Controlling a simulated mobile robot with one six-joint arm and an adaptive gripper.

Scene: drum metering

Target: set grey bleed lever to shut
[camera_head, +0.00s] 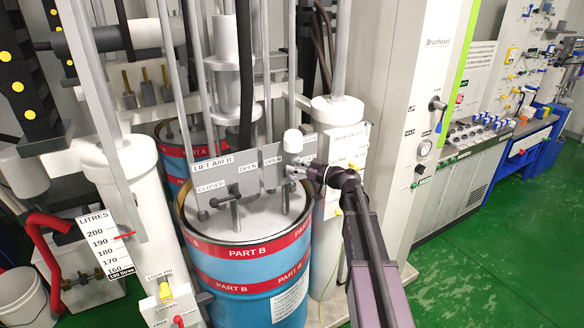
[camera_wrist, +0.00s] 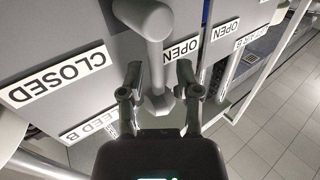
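The grey bleed lever (camera_wrist: 154,60) shows in the wrist view, with a round hub at the top and its handle hanging down between my fingers. It lies close beside an OPEN label (camera_wrist: 181,49); the CLOSED label (camera_wrist: 57,75) is further left on the same grey plate, above a partly hidden "BLEED B" label. My gripper (camera_wrist: 160,72) is open, with a finger on either side of the handle and visible gaps. In the head view my gripper (camera_head: 298,172) is at the plate above the PART B drum (camera_head: 240,255); the lever is mostly hidden there.
The LIFT AIR B plate (camera_head: 213,180) with its own dark lever (camera_head: 228,197) stands just left of my gripper. A white rounded post (camera_head: 293,141) is close by. A white cabinet (camera_head: 400,120) stands at the right. The green floor (camera_head: 480,270) there is clear.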

